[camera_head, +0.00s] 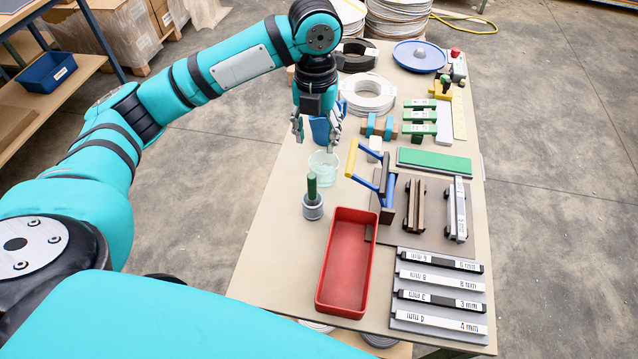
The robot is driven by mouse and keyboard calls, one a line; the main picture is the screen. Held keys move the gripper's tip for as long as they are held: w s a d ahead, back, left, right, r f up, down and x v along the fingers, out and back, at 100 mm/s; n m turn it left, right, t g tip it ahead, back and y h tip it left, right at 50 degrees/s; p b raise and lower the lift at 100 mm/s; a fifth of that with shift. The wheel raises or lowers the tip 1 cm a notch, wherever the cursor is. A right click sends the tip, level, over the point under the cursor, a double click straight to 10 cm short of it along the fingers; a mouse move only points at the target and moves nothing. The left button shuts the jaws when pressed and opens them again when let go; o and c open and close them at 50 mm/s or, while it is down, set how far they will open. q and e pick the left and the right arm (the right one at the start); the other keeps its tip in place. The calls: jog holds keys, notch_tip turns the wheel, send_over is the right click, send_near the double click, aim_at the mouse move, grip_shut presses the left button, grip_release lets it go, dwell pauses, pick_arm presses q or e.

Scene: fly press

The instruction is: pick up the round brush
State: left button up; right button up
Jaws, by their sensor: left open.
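What looks like the round brush (312,200) stands upright on the table, with a green handle above a grey round base. I cannot tell whether the base is the brush's own body or a holder. My left gripper (317,134) points down, open, above the table and farther back than the brush. It is apart from the brush, with nothing visible between its fingers. A blue container (320,130) shows behind the fingers. My right gripper is not in view.
A clear cup (323,168) stands between gripper and brush. A red tray (347,262) lies in front of the brush. A blue lever tool with a yellow handle (351,158) stands to the right. Labelled bars (440,293) lie front right. Bare tabletop (275,225) lies left of the brush.

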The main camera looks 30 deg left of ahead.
pick_arm(q)
jog(key=p, duration=0.1)
send_over(314, 176)
notch_tip(314, 176, down, 7)
jog(key=shift+s+f, duration=0.1)
jog(key=f, duration=0.2)
jog(key=shift+w+f+p, duration=0.2)
jog(key=shift+f+p, duration=0.1)
jog(key=shift+f, duration=0.65)
jog(key=shift+s+f+p, duration=0.1)
jog(key=shift+f+p, duration=0.2)
jog(key=f, duration=0.2)
jog(key=f+p, duration=0.1)
jog(key=shift+a+f, duration=0.3)
jog(key=shift+f, duration=0.5)
grip_shut()
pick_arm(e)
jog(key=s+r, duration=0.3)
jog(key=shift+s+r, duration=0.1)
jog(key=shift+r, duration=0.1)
